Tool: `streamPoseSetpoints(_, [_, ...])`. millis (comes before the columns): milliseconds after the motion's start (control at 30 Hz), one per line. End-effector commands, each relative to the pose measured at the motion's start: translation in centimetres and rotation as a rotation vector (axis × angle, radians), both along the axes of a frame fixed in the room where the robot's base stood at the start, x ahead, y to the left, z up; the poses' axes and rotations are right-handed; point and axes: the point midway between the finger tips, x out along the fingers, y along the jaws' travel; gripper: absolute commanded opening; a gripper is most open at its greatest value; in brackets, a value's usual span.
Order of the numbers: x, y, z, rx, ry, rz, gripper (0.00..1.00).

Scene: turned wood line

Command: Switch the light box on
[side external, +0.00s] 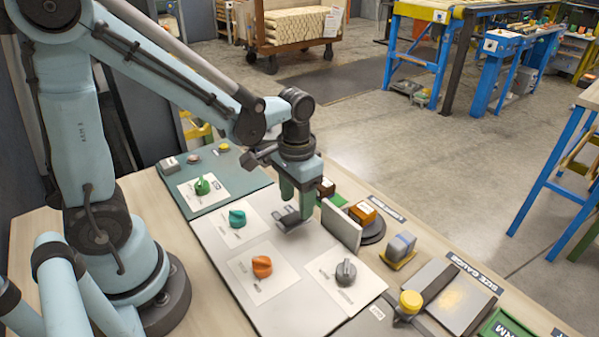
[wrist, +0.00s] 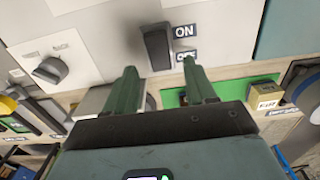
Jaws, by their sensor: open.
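A black rocker switch (wrist: 157,44) sits on a pale panel in the wrist view, with an ON label (wrist: 185,31) beside one end. A second label by its other end is partly covered by a fingertip. My gripper (wrist: 159,66) is open and empty, its two green fingers on either side of the switch's near end in the picture. I cannot tell whether they touch the panel. I cannot tell which thing is the light box.
Green (side external: 202,187), teal (side external: 237,218), orange (side external: 262,266) and grey (side external: 345,272) knobs stand around my gripper. An upright white board (side external: 341,227) is close on the right. Beyond it are an orange block (side external: 363,213), a blue-grey block (side external: 400,246) and a yellow-topped piece (side external: 410,302).

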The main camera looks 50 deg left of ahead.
Motion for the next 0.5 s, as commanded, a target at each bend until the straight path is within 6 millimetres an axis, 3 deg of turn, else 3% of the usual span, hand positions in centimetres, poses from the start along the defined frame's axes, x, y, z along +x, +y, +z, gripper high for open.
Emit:
streamPoseSetpoints(200, [0.0, 0.0, -2.2, 0.0, 0.0, 0.0, 0.55])
streamPoseSetpoints(500, [0.0, 0.0, -3.2, 0.0, 0.0, 0.0, 0.55])
